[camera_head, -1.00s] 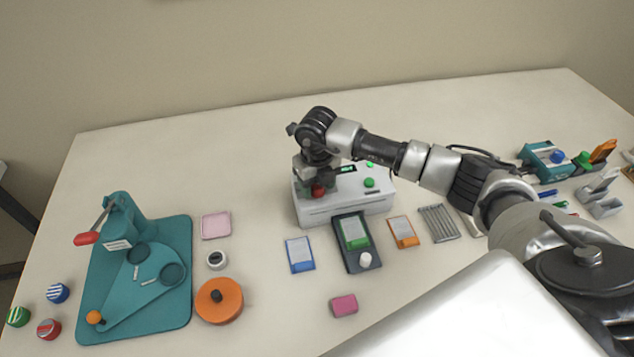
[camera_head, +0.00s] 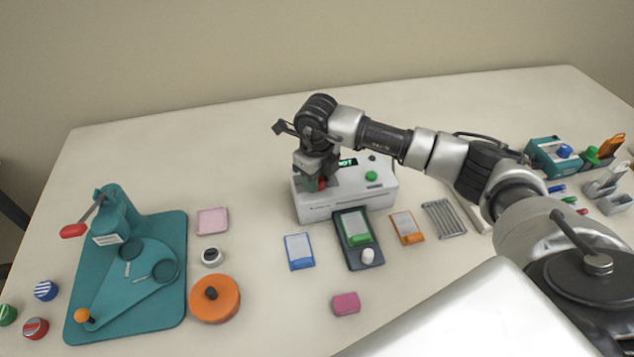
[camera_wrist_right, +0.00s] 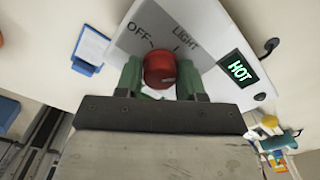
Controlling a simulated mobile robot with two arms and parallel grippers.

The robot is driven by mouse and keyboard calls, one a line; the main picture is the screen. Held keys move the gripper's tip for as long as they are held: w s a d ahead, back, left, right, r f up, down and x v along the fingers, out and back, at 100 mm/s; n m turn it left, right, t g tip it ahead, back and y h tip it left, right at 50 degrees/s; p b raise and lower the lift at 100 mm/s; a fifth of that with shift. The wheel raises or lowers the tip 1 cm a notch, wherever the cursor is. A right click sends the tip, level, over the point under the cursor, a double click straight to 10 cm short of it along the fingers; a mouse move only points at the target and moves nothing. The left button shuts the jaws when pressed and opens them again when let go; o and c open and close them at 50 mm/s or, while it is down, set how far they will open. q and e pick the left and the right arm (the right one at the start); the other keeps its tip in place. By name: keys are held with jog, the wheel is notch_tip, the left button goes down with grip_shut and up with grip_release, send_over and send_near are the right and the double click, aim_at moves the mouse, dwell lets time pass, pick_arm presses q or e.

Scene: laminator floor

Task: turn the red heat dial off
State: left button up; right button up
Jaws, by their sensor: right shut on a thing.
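The red heat dial (camera_wrist_right: 160,69) sits on the top of the white laminator (camera_head: 335,207), at its left end in the head view. My right gripper (camera_head: 317,182) reaches down over the dial. In the right wrist view the green fingers of my right gripper (camera_wrist_right: 162,80) are shut on the dial, one on each side. The labels OFF (camera_wrist_right: 139,34) and LIGHT (camera_wrist_right: 187,40) show beside the dial. A dark display (camera_wrist_right: 239,69) reads HOT in green. Where the dial's mark points, I cannot tell. My left gripper is not in view.
A green button (camera_head: 371,176) is on the laminator's right end. A dark tray (camera_head: 352,255) with a green-edged card is in front, between a blue card (camera_head: 299,251) and an orange card (camera_head: 406,227). A teal press (camera_head: 130,262) stands left. The table behind the laminator is clear.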

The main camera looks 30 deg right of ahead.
jog(key=shift+n+b, duration=1.1)
jog(key=shift+n, duration=0.3)
jog(key=o, duration=0.9)
notch_tip(320, 180, up, 11)
jog(key=shift+f+b, duration=0.1)
jog(key=shift+b, duration=0.8)
jog(key=shift+s, duration=0.1)
